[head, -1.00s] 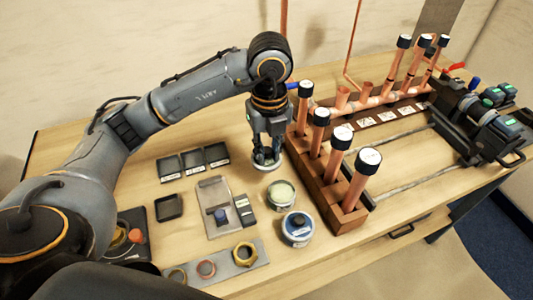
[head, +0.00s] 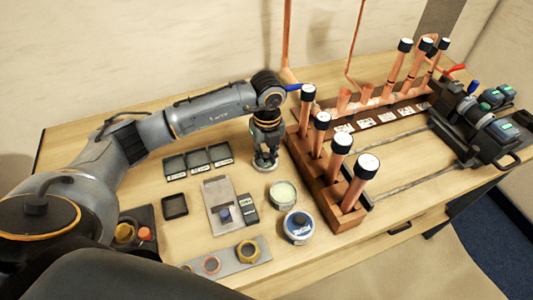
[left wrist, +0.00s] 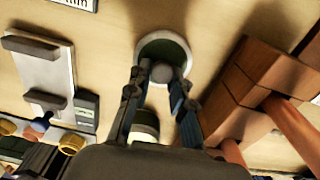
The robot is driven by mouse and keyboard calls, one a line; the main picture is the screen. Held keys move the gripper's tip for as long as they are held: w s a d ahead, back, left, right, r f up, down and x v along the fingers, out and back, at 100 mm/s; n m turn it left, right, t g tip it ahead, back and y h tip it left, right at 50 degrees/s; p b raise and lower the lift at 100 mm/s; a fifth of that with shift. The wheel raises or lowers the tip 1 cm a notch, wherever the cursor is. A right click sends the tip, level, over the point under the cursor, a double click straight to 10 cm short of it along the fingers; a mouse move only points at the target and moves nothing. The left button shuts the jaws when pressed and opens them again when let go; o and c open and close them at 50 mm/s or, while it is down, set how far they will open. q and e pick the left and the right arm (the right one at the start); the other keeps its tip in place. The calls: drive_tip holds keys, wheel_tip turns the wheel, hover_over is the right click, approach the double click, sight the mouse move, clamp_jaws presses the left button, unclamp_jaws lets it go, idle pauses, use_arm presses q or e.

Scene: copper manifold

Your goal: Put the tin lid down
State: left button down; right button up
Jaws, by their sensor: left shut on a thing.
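My left gripper (head: 266,160) points down, its fingers shut on the knob of the round tin lid (head: 265,168). The lid is low at the table, left of the wooden pipe rack; whether it touches the wood is hard to tell. In the left wrist view the lid (left wrist: 152,45) shows a pale rim and dark green top, with its grey knob between the fingertips (left wrist: 162,75). The open tin (head: 282,194) with pale contents stands just in front of the lid, apart from it. My right gripper is not in view.
The wooden rack (head: 315,185) with upright black-capped copper pipes stands close on the right. A blue-topped tin (head: 298,227) is in front. Small black trays (head: 198,160) and a grey plate (head: 219,205) lie left. Bare table lies between trays and lid.

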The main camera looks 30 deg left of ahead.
sight(267, 157)
use_arm(q)
drive_tip(key=shift+f, duration=0.2)
drive_tip(key=c, duration=1.2)
unclamp_jaws()
drive_tip(key=shift+r, duration=0.25)
drive_tip(key=shift+w+r, duration=0.1)
drive_tip(key=shift+r, duration=0.2)
wheel_tip(267, 157, up, 11)
drive_tip(key=b, duration=0.3)
drive_tip(key=shift+r, duration=0.2)
drive_tip(key=shift+d+f, duration=0.1)
